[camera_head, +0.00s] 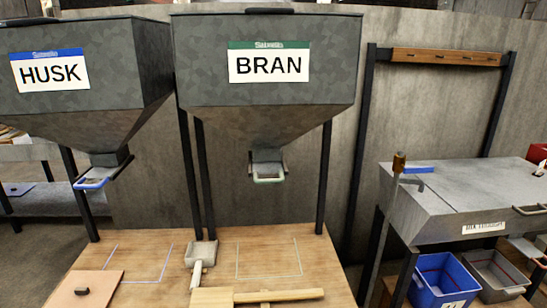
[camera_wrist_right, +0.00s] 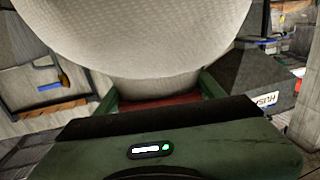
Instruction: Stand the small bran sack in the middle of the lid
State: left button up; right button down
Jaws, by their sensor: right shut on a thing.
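My right gripper (camera_wrist_right: 158,95) fills the lower part of the right wrist view. It is shut on a pale, quilted-looking sack (camera_wrist_right: 130,35), whose rounded body bulges above the fingers and hides much of that view. No writing shows on this side of the sack. In the head view neither the sack nor either gripper shows. A grey trough (camera_head: 430,205) stands at the right with a flat, sloping grey top (camera_head: 465,178); I cannot tell for sure whether this top is the lid. A flat board with a dark knob (camera_head: 105,284) lies at the lower left.
The BRAN hopper (camera_head: 315,85) and HUSK hopper (camera_head: 110,85) stand over a wooden table (camera_head: 215,275). A scoop (camera_head: 200,252) and a wooden bar (camera_head: 280,296) lie on it. A blue bin (camera_head: 440,275) is under the trough. An upright rod (camera_head: 385,220) stands at the trough's left.

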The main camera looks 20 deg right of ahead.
aim_at(500, 180)
jog(key=l, duration=0.9)
jog(key=k+l, duration=0.1)
jog(key=l, duration=0.85)
jog(key=k+l+u, duration=0.1)
jog(key=l, duration=1.75)
jog(key=k, duration=0.05)
